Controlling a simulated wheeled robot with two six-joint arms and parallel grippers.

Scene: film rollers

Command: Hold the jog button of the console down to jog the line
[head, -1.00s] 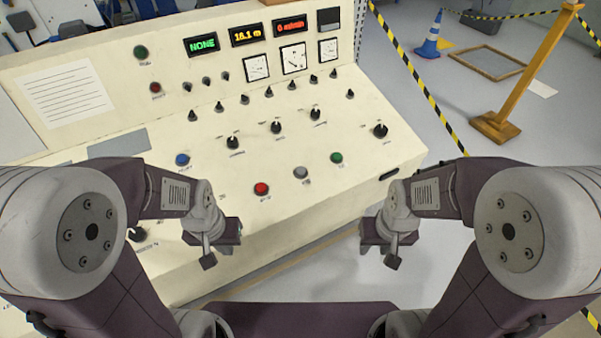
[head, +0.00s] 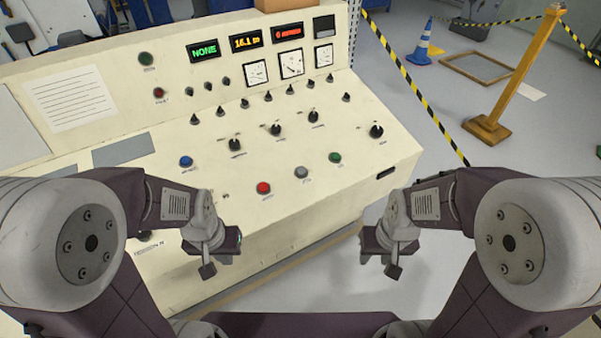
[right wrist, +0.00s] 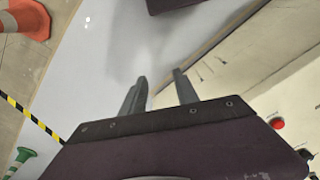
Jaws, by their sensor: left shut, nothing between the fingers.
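The cream console (head: 330,220) fills the left and middle of the head view. Its sloping top carries a blue button (head: 186,161), a red button (head: 263,188), a grey button (head: 301,172) and a green button (head: 335,158). Their labels are too small to read, so I cannot tell which one is jog. My left gripper (head: 208,270) is shut and empty, in front of the panel, below and left of the red button. My right gripper (head: 393,270) is off the console's right front, touching no button. In the right wrist view its two fingers (right wrist: 160,88) stand apart with nothing between.
Several black knobs (head: 277,130), dials (head: 291,65) and lit displays (head: 246,39) sit around and behind the buttons. A yellow post (head: 520,75) with striped tape and a blue cone (head: 424,45) stand at the back right.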

